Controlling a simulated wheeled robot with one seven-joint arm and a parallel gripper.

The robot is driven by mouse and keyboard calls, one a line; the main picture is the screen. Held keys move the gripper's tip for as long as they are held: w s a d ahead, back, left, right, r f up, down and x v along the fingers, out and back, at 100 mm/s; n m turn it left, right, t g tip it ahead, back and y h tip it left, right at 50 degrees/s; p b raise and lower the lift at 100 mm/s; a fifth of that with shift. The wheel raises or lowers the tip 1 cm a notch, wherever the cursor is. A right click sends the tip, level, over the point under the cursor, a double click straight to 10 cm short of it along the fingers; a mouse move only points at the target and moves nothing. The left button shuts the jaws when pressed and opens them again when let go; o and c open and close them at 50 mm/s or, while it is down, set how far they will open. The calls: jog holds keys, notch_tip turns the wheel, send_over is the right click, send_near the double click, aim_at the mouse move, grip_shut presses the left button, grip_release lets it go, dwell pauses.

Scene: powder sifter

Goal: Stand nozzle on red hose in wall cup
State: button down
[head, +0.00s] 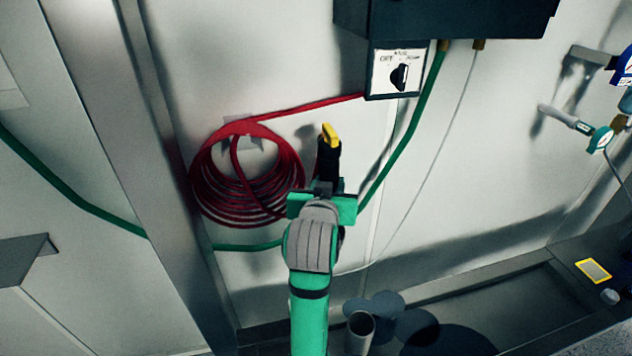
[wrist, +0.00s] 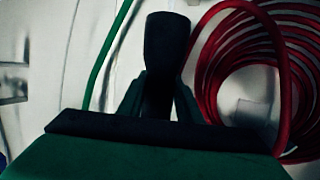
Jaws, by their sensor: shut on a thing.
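The nozzle (head: 328,155) is black with a yellow top part. My gripper (head: 323,190) is shut on it and holds it up in front of the wall. In the wrist view the dark nozzle (wrist: 166,52) stands between the two fingers (wrist: 158,100). The red hose (head: 245,185) hangs coiled on the wall to the left of my gripper, and its coil also shows at the right of the wrist view (wrist: 215,60). A grey open-topped tube, which looks like the wall cup (head: 360,333), stands low in the head view, below and right of my gripper. Its inside is mostly dark.
A dark box (head: 450,18) with a switch plate (head: 397,72) is on the wall above. A green hose (head: 408,135) and a thin pale line run down from it. Gauges and a valve (head: 600,138) stick out at the right. A dark ledge (head: 500,305) runs along the wall's foot.

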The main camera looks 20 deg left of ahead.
jog(key=shift+s+r, duration=0.1)
dwell(0.3)
jog(key=shift+f, duration=0.2)
notch_tip(320, 180, down, 12)
jog(key=shift+f, duration=0.2)
dwell(1.3)
jog(key=shift+f, duration=0.6)
dwell(0.8)
jog(key=c, duration=1.2)
grip_release()
jog(key=shift+f, duration=0.1)
jog(key=v, duration=1)
jog(key=shift+s+r, duration=0.3)
jog(key=shift+s, duration=0.05)
